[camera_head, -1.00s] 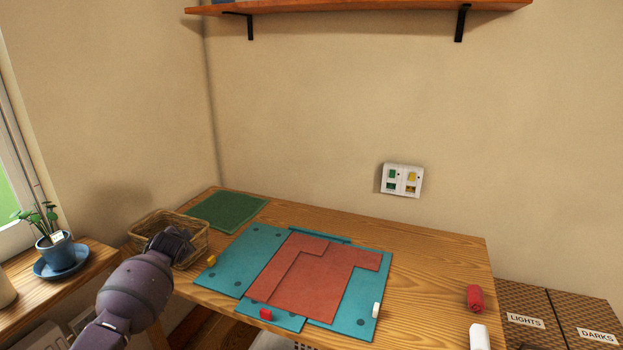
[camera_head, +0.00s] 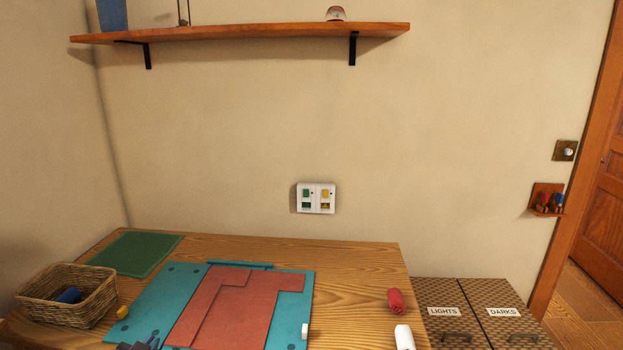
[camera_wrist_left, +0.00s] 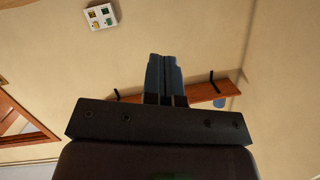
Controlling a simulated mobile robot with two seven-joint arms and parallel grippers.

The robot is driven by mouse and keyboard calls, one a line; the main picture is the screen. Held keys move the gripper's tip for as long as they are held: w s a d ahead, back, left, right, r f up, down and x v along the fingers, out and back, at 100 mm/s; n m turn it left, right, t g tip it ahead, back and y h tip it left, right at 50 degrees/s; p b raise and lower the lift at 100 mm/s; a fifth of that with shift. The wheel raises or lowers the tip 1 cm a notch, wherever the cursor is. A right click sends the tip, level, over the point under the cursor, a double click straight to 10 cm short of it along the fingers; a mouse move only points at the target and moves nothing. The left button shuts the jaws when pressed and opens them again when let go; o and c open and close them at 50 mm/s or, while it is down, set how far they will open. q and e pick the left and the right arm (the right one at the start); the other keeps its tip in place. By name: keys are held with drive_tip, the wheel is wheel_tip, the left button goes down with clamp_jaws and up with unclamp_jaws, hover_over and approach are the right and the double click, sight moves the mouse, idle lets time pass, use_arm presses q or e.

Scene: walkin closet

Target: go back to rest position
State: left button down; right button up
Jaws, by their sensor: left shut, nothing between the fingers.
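My left gripper (camera_head: 140,344) shows only as a small dark piece at the bottom edge of the head view, in front of the teal folding board. In the left wrist view the two fingers of my left gripper (camera_wrist_left: 163,78) lie together, shut and empty, with the wall and shelf behind them. My right gripper is in neither view. A wicker basket (camera_head: 92,309) stands on the left of the wooden table (camera_head: 358,270), with a dark blue item (camera_head: 68,296) in it.
A red T-shaped cloth (camera_head: 235,310) lies on the teal board (camera_head: 296,312). A green mat (camera_head: 135,253) lies behind. A red roll (camera_head: 395,300) and a white roll (camera_head: 404,337) are at right. Hampers (camera_head: 470,300) stand beside the table. A shelf (camera_head: 240,34) hangs above.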

use_arm(q)
drive_tip(key=s+d+f+n+g, duration=0.1)
drive_tip(key=s+f, duration=0.3)
drive_tip(key=s, duration=0.4)
drive_tip(key=s+d+f+g, duration=0.1)
drive_tip(key=s+d+f, duration=0.3)
drive_tip(key=s, duration=0.4)
drive_tip(key=s+d+f+n+g, duration=0.1)
drive_tip(key=s+f, duration=0.3)
drive_tip(key=s, duration=0.4)
drive_tip(key=shift+s+d+n, duration=0.3)
drive_tip(key=shift+s+d, duration=0.05)
drive_tip(key=shift+d, duration=0.35)
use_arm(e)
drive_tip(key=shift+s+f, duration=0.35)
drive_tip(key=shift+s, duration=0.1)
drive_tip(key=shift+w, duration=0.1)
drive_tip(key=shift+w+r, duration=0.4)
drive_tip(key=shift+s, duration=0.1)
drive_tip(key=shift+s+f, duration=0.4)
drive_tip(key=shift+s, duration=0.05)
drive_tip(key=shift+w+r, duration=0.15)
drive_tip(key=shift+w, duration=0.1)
